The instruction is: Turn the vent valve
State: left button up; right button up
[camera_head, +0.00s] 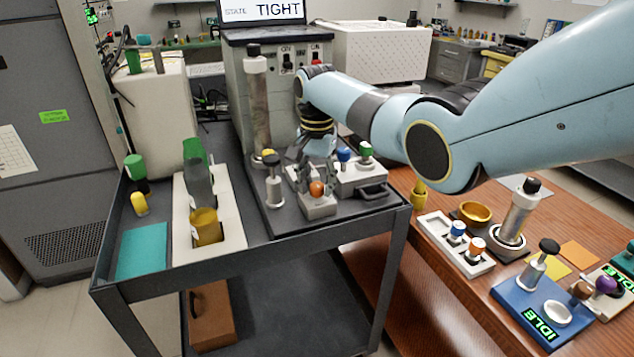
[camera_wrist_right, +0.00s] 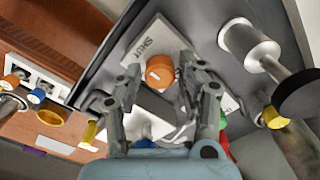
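An orange round knob (camera_head: 317,188) sits on a small grey block (camera_head: 319,207) on the cart's dark tray; I take it for the vent valve. In the right wrist view the orange knob (camera_wrist_right: 160,71) stands beside the word "SHUT" on a pale plate (camera_wrist_right: 148,40). My right gripper (camera_head: 317,178) points down just above the knob. Its fingers (camera_wrist_right: 159,66) are apart, one on each side of the knob, with gaps visible; I cannot tell how deep they reach. My left gripper is not in view.
Blue and green knobs (camera_head: 366,149) stand on a grey box just behind my gripper. A screen (camera_head: 262,12) reads "STATE TIGHT". A wooden table (camera_head: 440,290) with fittings lies right.

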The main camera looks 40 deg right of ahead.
grip_shut()
jog(key=shift+r+n+p, duration=0.1)
jog(key=shift+n+p, duration=0.75)
jog(key=shift+n, duration=0.45)
jog(key=n+p, duration=0.1)
jog(key=n, duration=0.2)
jog(key=shift+n, duration=0.4)
jog(key=n+p, duration=0.1)
jog(key=n, duration=1)
jog(key=shift+w+p, duration=0.1)
jog(key=shift+p, duration=0.3)
jog(key=shift+a+n, duration=0.1)
jog(key=shift+n, duration=0.3)
